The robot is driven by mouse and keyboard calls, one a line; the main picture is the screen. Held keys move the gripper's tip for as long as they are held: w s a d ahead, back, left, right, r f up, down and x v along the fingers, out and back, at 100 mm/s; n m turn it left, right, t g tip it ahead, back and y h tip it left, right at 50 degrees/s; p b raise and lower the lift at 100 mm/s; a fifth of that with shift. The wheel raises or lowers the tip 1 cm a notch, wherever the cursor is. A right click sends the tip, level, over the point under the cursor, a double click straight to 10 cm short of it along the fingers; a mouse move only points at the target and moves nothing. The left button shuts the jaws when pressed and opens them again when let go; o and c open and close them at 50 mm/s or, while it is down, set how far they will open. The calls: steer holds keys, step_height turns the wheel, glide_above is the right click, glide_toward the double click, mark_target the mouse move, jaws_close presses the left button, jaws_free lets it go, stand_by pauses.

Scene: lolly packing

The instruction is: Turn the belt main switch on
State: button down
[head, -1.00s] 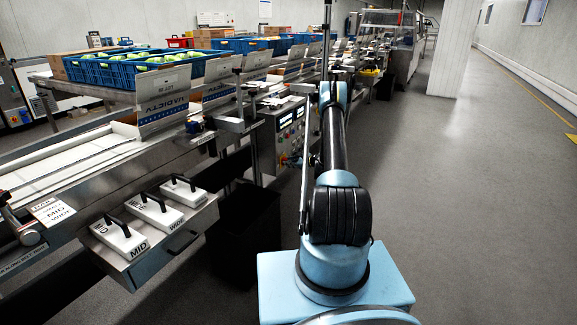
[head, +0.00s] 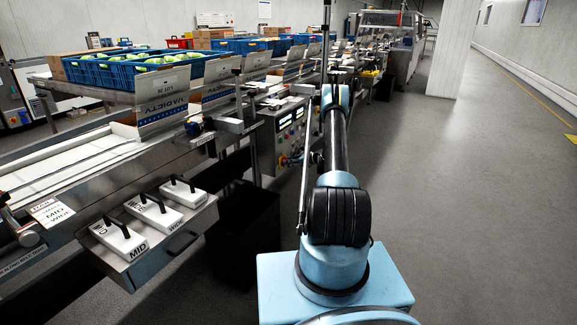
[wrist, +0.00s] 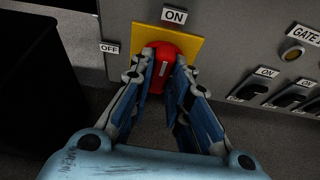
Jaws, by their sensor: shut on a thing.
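The belt main switch is a red rotary knob (wrist: 165,57) on a yellow plate (wrist: 195,46) in the wrist view. A white line on the knob stands close to upright, towards the ON label (wrist: 174,15) above it. An OFF label (wrist: 109,48) is at the plate's left. My gripper (wrist: 164,62) is shut on the knob, a finger at each side, hiding part of it. In the head view, the control panel (head: 291,127) is beyond my arm, and my gripper is hidden there.
In the head view, a black bin (head: 243,232) stands below the line. The floor to the right is clear.

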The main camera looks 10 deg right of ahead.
steer(key=shift+w, duration=0.2)
steer(key=c, duration=1.5)
jaws_free()
steer(key=shift+s+d, duration=0.1)
steer(key=shift+s, duration=0.05)
steer(key=v, duration=1.1)
steer(key=shift+s+d, duration=0.15)
steer(key=shift+d, duration=0.15)
